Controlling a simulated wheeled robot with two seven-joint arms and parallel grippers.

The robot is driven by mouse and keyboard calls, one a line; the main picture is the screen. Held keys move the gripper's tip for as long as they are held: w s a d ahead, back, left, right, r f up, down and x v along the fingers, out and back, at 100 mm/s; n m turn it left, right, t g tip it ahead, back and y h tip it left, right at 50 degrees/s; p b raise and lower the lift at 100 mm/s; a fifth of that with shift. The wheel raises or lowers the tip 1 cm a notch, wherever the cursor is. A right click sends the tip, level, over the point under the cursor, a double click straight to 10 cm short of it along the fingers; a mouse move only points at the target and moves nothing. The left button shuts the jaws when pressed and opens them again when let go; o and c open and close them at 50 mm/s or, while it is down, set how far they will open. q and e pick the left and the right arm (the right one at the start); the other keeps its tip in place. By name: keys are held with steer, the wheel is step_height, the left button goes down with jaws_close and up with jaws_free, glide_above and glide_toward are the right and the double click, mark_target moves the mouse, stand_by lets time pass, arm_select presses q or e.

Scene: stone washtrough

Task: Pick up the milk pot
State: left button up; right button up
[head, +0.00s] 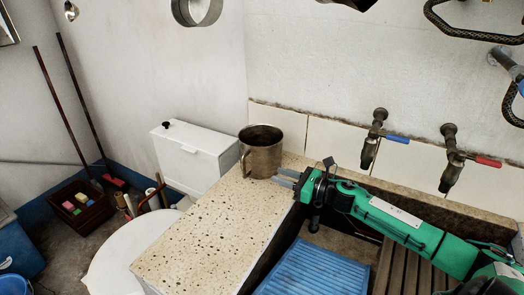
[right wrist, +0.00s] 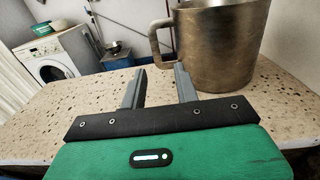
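The milk pot (head: 262,158) is a worn, brownish metal pot with a side handle. It stands upright on the speckled stone counter (head: 205,232), near its back wall. My right gripper (head: 282,178) reaches in from the right, low beside the pot. In the right wrist view the pot (right wrist: 222,50) is ahead and to the right, with its handle (right wrist: 155,42) just beyond the fingertips (right wrist: 160,69). The two fingers are apart with nothing between them. Whether a fingertip touches the pot is unclear. My left gripper is not in view.
A white cistern (head: 195,158) stands behind the counter's left end. Two taps (head: 372,140) (head: 452,165) jut from the wall above the trough, which holds a blue ribbed board (head: 315,272). The counter's front left is clear. A washing machine (right wrist: 65,58) stands farther off.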

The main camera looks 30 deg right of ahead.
mark_target(258, 155)
steer(key=shift+w+a+r, duration=0.2)
steer(key=shift+a+r, duration=0.1)
steer(key=x, duration=0.2)
steer(key=p+x, duration=0.1)
steer(key=x, duration=0.3)
steer(key=shift+a+r+p, duration=0.3)
steer(key=shift+a, duration=0.1)
steer(key=shift+w+a, duration=0.2)
steer(key=shift+a, duration=0.1)
steer(key=shift+w+a, duration=0.2)
steer(key=shift+w, duration=0.35)
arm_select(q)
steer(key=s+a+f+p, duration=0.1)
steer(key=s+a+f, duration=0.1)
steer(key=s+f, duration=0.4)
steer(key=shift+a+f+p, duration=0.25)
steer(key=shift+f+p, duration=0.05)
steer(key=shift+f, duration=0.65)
arm_select(e)
steer(key=shift+x, duration=2.3)
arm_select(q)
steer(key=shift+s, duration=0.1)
arm_select(e)
steer(key=shift+f, duration=0.1)
jaws_close()
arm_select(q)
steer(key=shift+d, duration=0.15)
